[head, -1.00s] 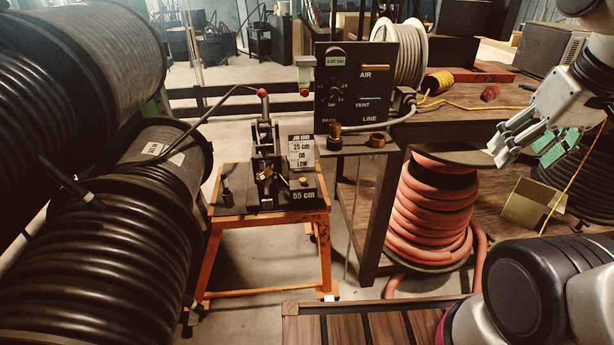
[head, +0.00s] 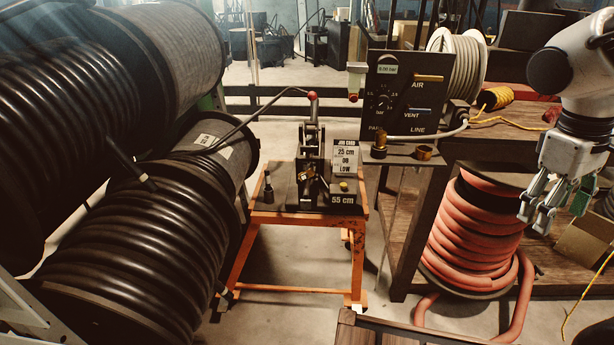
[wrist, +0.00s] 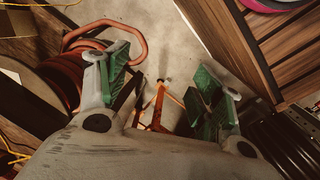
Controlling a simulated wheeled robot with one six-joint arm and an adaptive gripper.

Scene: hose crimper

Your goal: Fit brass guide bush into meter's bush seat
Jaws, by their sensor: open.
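A short brass ring (head: 424,152), which looks like the guide bush, lies on the dark bench top in front of the black AIR/VENT/LINE panel (head: 405,95). A taller brass fitting (head: 379,145) stands to its left. The black device marked 55 cm (head: 325,190) stands on an orange stand; I cannot tell which unit is the meter, and no bush seat is clear. My gripper (head: 535,216) is open and empty, pointing down, to the right of the ring and in front of the red hose reel. Its green-padded fingers are apart in the wrist view (wrist: 160,75).
The red hose reel (head: 475,235) stands under the bench, with a loose hose end beside it. Large black hose drums (head: 130,245) fill the left side. A lever with a red knob (head: 312,96) rises above the orange stand (head: 300,217). Some concrete floor is clear.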

